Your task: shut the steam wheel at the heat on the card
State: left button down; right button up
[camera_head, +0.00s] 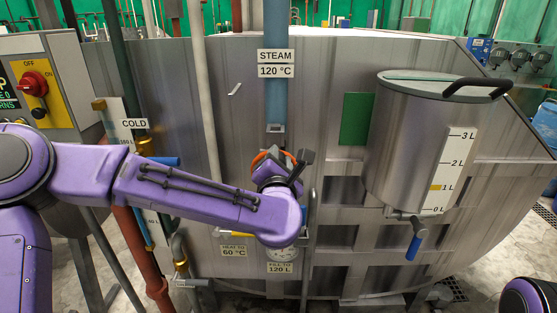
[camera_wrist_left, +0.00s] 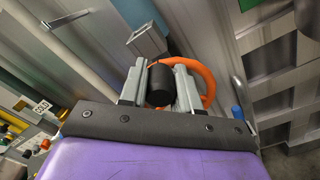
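The orange steam wheel (camera_head: 259,157) sits on the blue steam pipe (camera_head: 277,100), mostly hidden behind my left gripper in the head view. In the left wrist view the orange rim (camera_wrist_left: 207,82) curves behind the fingers. My left gripper (camera_wrist_left: 160,85) has its two grey fingers on either side of a black knob (camera_wrist_left: 160,86), which fills the gap between them. The card "HEAT TO 60 °C" (camera_head: 233,251) hangs low on the vat. A round dial (camera_head: 281,255) beside it is partly covered by my wrist, so its reading is hidden. My right gripper is out of view.
A sign reads "STEAM 120 °C" (camera_head: 275,64). Another card reads "FILL TO 120 L" (camera_head: 279,268). A steel measuring tank (camera_head: 405,140) with a blue-handled tap (camera_head: 414,247) stands right. A control box with a red switch (camera_head: 34,84) and the "COLD" pipe (camera_head: 134,124) are left.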

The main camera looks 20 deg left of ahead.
pick_arm(q)
jog(key=shift+w+d+f+m, duration=0.2)
jog(key=shift+d+m, duration=0.3)
jog(key=shift+m, duration=0.6)
jog(key=shift+w+d+f+m, duration=0.1)
jog(key=shift+d+f+m, duration=0.2)
jog(key=shift+m, duration=0.6)
jog(key=shift+w+d+f+m, duration=0.15)
jog(key=shift+d+m, duration=0.25)
jog(key=shift+m, duration=0.5)
jog(key=shift+s, duration=0.1)
jog(key=c, duration=0.8)
grip_release()
jog(key=shift+s, duration=0.15)
